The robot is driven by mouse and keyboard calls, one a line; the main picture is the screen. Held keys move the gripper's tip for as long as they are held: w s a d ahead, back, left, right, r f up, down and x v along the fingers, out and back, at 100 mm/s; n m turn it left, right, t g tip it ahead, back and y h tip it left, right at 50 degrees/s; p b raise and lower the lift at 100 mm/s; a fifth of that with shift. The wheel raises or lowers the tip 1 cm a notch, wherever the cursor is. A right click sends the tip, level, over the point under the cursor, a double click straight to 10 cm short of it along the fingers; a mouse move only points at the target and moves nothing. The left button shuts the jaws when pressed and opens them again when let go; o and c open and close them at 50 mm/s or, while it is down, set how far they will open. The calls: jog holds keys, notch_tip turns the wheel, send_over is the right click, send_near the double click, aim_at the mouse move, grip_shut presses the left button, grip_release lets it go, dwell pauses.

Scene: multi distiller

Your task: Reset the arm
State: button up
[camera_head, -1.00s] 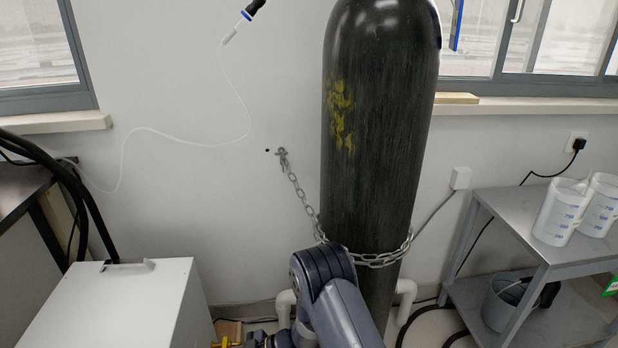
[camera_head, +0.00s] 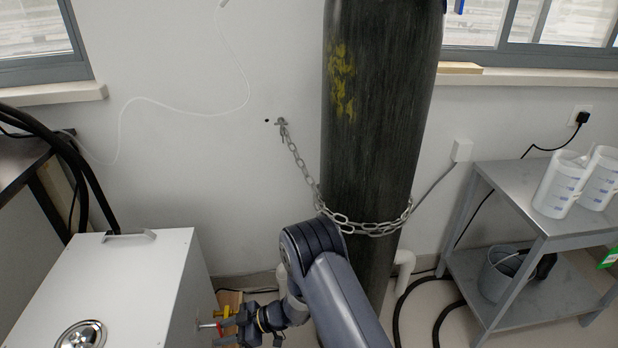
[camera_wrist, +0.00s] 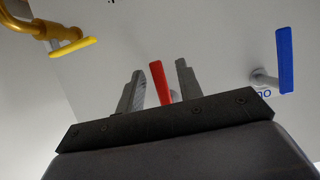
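My gripper (camera_wrist: 158,88) is open in the wrist view, with its two grey fingers standing apart. A red handle (camera_wrist: 160,82) shows between the fingers, with a gap on both sides. A yellow handle (camera_wrist: 72,47) on a brass-coloured bent pipe is at upper left, and a blue handle (camera_wrist: 285,60) is at the right on a pale panel. In the head view my arm (camera_head: 322,265) reaches down toward the right side of the white box (camera_head: 140,275). A yellow part (camera_head: 229,312) shows there beside my wrist; the fingers are hard to make out.
A tall dark gas cylinder (camera_head: 375,130) stands behind my arm, held by a chain (camera_head: 300,170) to the wall. A grey two-shelf table (camera_head: 510,195) with white jugs (camera_head: 560,185) is at the right. A dark bench (camera_head: 18,165) with black hoses is at the left.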

jog(key=shift+w+d+r+n+t+b, duration=0.1)
jog(key=shift+w+n+t+b, duration=0.3)
jog(key=shift+n+t+b, duration=0.25)
jog(key=shift+r, duration=0.1)
